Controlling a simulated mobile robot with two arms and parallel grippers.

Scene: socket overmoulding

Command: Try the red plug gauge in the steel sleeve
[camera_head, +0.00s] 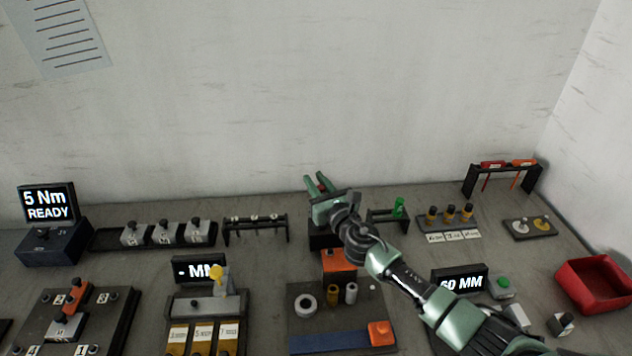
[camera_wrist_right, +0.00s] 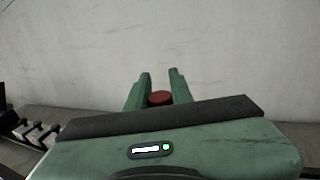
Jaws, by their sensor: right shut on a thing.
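My right gripper (camera_head: 318,184) is raised at the back of the bench, near the wall, with its fingers pointing away. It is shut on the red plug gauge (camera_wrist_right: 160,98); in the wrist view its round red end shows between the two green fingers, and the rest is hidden. A bit of red also shows between the fingers in the head view. A small pale grey cylinder (camera_head: 351,293), which looks like the steel sleeve, stands on the dark board in front, beside a brass-coloured one (camera_head: 334,292). The gauge is well apart from both. My left gripper is not in view.
A green plug gauge (camera_head: 399,207) is at a small black rack (camera_head: 377,216), right of my gripper. An orange block (camera_head: 338,262) is at the board's back, near a white ring (camera_head: 305,302). My right forearm passes over the display reading 60 MM (camera_head: 460,282). A red bin (camera_head: 594,285) stands far right.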

